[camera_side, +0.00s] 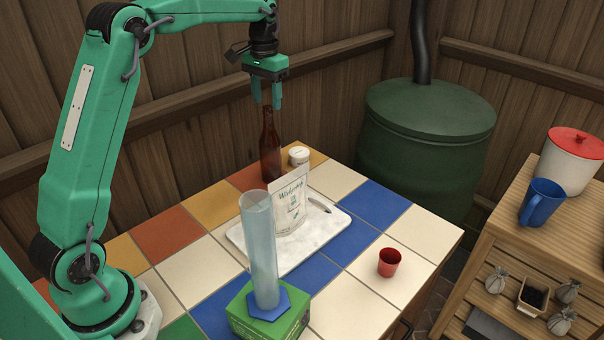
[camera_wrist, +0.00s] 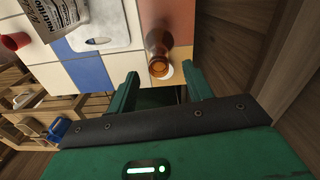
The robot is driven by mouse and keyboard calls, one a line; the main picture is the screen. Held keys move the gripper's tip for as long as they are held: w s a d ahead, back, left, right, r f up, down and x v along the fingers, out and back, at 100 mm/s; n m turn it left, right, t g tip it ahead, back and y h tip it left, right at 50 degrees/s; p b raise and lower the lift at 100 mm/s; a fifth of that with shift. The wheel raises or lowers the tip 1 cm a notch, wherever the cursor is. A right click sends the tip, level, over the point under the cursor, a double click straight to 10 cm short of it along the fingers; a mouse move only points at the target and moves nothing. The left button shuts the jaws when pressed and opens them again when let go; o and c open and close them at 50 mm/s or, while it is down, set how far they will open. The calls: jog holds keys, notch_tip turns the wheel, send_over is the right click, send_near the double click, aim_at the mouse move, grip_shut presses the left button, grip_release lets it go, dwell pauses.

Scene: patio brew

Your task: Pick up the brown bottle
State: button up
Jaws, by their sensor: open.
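The brown bottle (camera_side: 270,150) stands upright near the back edge of the tiled table in the side view. In the wrist view the brown bottle (camera_wrist: 158,48) shows from above, just beyond the fingertips and roughly in line with the gap between them. My gripper (camera_side: 267,106) points down over the bottle's neck in the side view, its green fingers apart. In the wrist view my gripper (camera_wrist: 160,80) is open with nothing between the fingers. Whether the fingers overlap the bottle's mouth in height is hard to tell.
A small white jar (camera_side: 299,156) stands close beside the bottle. A white pouch (camera_side: 288,203) stands on a white board (camera_side: 325,229). A tall clear cylinder (camera_side: 260,250) stands on a green box (camera_side: 240,318) in front. A red cup (camera_side: 389,262) is at right. A wooden wall (camera_side: 330,90) rises behind.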

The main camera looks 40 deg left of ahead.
aim_at(267, 107)
jog(key=shift+f, duration=1.7)
grip_shut()
